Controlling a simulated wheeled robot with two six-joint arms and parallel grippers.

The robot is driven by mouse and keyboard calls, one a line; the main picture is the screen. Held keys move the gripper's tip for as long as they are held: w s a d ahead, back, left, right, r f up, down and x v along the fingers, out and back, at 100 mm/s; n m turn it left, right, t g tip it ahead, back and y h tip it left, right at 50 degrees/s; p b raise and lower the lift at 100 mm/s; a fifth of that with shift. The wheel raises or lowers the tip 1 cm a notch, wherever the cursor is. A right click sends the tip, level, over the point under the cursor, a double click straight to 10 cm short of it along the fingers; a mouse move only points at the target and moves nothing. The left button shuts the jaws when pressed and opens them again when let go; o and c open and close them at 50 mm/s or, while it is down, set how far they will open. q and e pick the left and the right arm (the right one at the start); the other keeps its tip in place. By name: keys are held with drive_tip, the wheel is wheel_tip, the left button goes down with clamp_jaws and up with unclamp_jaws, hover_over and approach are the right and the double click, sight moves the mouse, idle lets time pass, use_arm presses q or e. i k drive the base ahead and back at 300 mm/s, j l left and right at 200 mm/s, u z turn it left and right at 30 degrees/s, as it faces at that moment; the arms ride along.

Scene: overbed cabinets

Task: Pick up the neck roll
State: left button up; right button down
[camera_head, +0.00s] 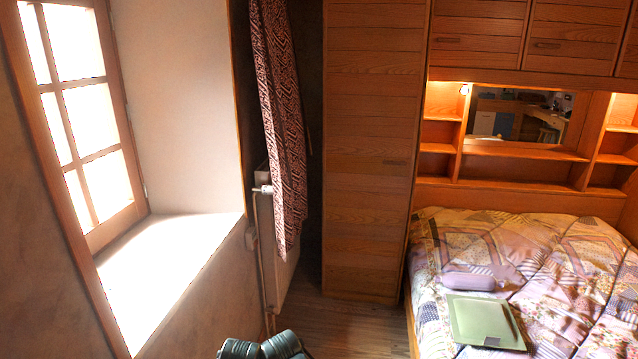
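A small lavender-purple roll (468,282), which looks like the neck roll, lies on its side on the patchwork bedspread (590,260). It is near the left side of the bed, just behind a flat green board or tray (470,325). The roll appears fully visible, and nothing holds it. Neither of my grippers shows in the camera_head view.
A tall wooden cabinet (365,150) stands left of the bed, with overbed cabinets (480,40) and shelves (520,150) behind. A radiator (285,270), curtain (280,120) and window sill (170,260) are left. Dark teal padded shapes (262,347) show at the bottom. Floor (350,325) looks clear beside the bed.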

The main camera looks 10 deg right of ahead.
sight(467, 281)
drive_tip(key=i+l+z, duration=0.1)
drive_tip(key=i+z, duration=0.2)
drive_tip(key=i, duration=0.45)
drive_tip(key=i+j+z, duration=0.25)
drive_tip(key=i, duration=0.55)
drive_tip(key=i+l, duration=0.1)
drive_tip(key=i, duration=1.2)
drive_tip(key=z, duration=1.95)
drive_tip(key=i+j, duration=0.05)
